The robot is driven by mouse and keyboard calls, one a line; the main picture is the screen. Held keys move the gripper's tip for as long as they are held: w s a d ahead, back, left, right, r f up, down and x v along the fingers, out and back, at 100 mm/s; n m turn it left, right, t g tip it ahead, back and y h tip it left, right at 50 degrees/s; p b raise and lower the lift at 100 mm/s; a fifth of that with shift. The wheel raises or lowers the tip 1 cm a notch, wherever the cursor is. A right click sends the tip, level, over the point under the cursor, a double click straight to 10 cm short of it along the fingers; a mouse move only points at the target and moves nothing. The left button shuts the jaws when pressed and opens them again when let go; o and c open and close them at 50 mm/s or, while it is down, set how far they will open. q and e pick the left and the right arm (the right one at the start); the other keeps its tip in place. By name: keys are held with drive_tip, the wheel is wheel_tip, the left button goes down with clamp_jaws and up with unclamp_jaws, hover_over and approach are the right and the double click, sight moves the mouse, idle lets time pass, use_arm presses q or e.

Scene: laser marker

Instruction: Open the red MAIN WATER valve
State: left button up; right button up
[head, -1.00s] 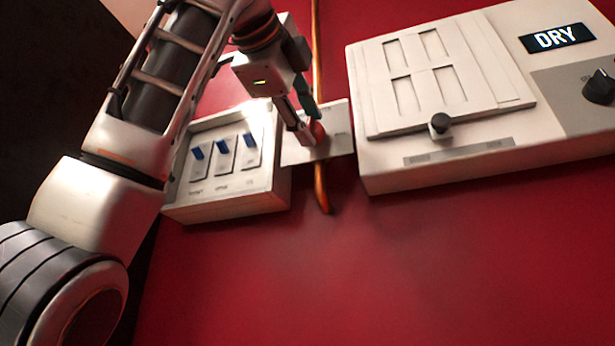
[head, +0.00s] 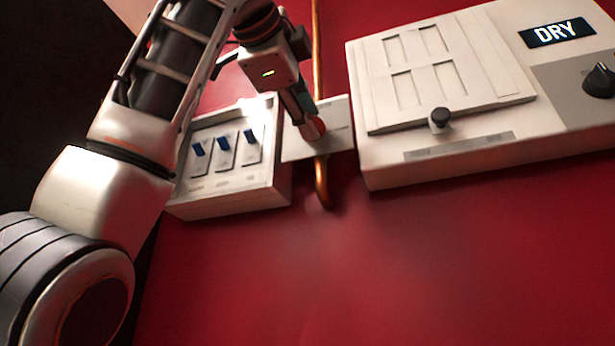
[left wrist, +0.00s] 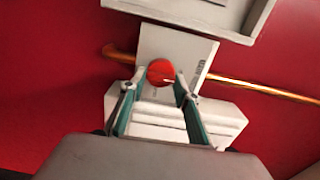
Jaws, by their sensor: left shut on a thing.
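The red valve knob (head: 316,129) sits on a white plate (head: 338,115) on the copper pipe (head: 322,185). In the left wrist view the round red knob (left wrist: 161,72) shows at the fingertips, in front of the plate (left wrist: 172,48). My left gripper (head: 309,128) reaches down to the knob from above in the head view. Its two teal fingers (left wrist: 160,90) stand on either side of the knob and are shut on it. The fingers partly hide the knob in the head view. The plate's lettering is too blurred to read. My right gripper is in neither view.
Left of the plate is a white box with three blue switches (head: 223,143). Right of it stands a larger white unit (head: 480,150) with a panelled door, a dark knob (head: 440,119) and a "DRY" display (head: 557,33). The red surface below is clear.

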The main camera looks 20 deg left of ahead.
use_arm(q)
drive_tip(key=o, duration=1.1)
drive_tip(key=s, duration=1.2)
drive_tip(key=shift+a, duration=0.25)
